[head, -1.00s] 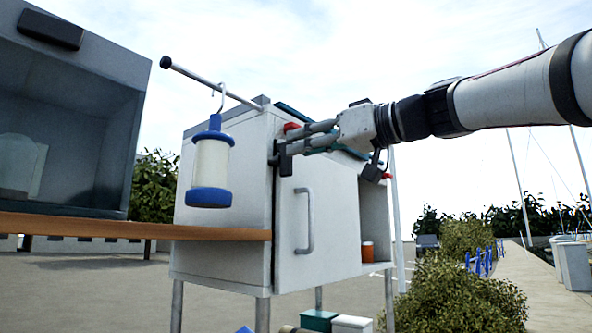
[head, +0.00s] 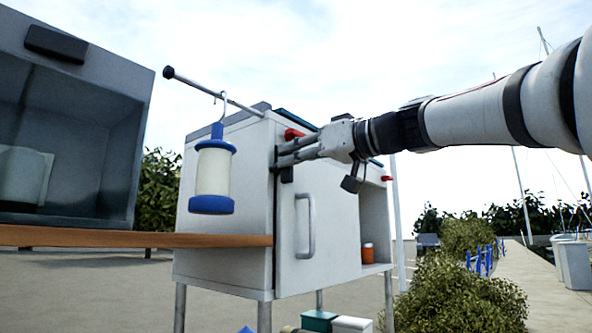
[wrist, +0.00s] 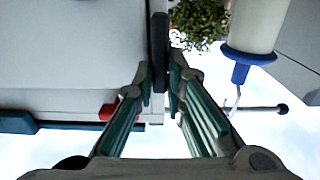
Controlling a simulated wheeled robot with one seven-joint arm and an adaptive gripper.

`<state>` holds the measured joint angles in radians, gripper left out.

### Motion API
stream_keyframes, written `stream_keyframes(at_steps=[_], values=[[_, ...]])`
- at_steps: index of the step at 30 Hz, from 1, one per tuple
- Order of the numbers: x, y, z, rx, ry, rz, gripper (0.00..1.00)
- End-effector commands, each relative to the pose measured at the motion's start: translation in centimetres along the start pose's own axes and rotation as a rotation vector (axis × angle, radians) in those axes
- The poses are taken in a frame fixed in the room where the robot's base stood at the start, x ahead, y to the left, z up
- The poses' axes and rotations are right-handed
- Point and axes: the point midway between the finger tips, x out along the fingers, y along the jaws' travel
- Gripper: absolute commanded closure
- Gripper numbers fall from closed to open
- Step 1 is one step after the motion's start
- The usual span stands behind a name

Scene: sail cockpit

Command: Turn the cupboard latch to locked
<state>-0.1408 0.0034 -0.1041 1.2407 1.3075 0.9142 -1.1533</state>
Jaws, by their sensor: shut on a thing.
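The white cupboard (head: 345,225) stands in the middle of the head view, its door closed with a grey handle (head: 306,225). The dark latch (head: 287,174) shows at the door's upper left edge, partly hidden by my fingers. In the wrist view it appears as a dark upright bar (wrist: 159,45) between my fingertips. My gripper (head: 277,156) reaches in from the right and is shut on the latch; its green-padded fingers (wrist: 160,85) close around the bar's near end. The latch's exact angle is hard to tell.
A blue-and-white lantern (head: 213,175) hangs from a rod (head: 215,92) left of the cupboard, near my gripper. A wooden ledge (head: 130,239) and a grey open box (head: 75,130) are at the left. An orange jar (head: 367,252) sits in the open shelf at right.

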Motion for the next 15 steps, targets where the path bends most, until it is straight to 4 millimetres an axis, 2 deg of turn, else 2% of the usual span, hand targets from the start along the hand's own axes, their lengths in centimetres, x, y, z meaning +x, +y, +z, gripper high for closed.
stream_keyframes(at_steps=[8, 15], values=[[0.16, 0.11, 0.15, 0.062, 0.0, -0.002, 1.0], [0.17, 0.49, 0.31, 0.225, -0.002, -0.001, 1.0]])
